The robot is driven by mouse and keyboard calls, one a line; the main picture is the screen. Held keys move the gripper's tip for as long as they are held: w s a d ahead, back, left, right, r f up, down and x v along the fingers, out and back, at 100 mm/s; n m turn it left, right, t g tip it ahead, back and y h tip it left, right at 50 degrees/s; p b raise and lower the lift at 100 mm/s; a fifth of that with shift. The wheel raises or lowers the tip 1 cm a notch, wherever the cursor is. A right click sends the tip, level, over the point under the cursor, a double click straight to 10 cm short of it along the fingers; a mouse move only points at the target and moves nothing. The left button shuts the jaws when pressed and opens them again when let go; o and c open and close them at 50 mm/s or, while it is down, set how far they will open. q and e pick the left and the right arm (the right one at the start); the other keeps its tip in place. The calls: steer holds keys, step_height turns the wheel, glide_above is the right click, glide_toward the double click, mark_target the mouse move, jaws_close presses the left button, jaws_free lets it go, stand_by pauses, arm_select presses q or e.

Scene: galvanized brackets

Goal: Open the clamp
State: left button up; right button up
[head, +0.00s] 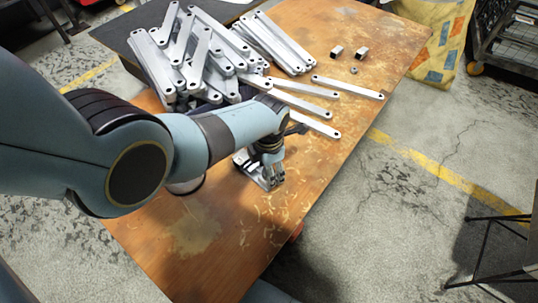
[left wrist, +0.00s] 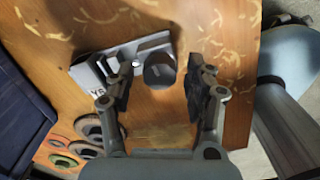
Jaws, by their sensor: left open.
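The clamp (left wrist: 90,75) is a grey metal piece with dark lettering on its plate, at the top centre of the left wrist view. A dark round part (left wrist: 159,71), perhaps the clamp's handle or knob, shows between my fingers. In the head view the clamp (head: 243,163) is on the wooden table, partly hidden by my left wrist. My left gripper (left wrist: 160,82) is open, its fingers on either side of the dark part with gaps visible. It also shows in the head view (head: 272,172). My right gripper is in neither view.
A heap of galvanized brackets (head: 190,55) lies at the back of the table (head: 190,225), with several loose flat bars (head: 347,88) beside it. Small metal blocks (head: 361,52) lie farther right. Several rings (left wrist: 90,128) are at lower left in the wrist view. The near table is clear.

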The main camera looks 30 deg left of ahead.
arm_select(q)
steer(key=m, duration=0.9)
steer(key=shift+p, duration=0.4)
steer(key=m, duration=0.4)
steer(key=shift+m, duration=0.3)
steer(key=m, duration=0.4)
steer(key=shift+c, duration=0.3)
steer(key=c, duration=1)
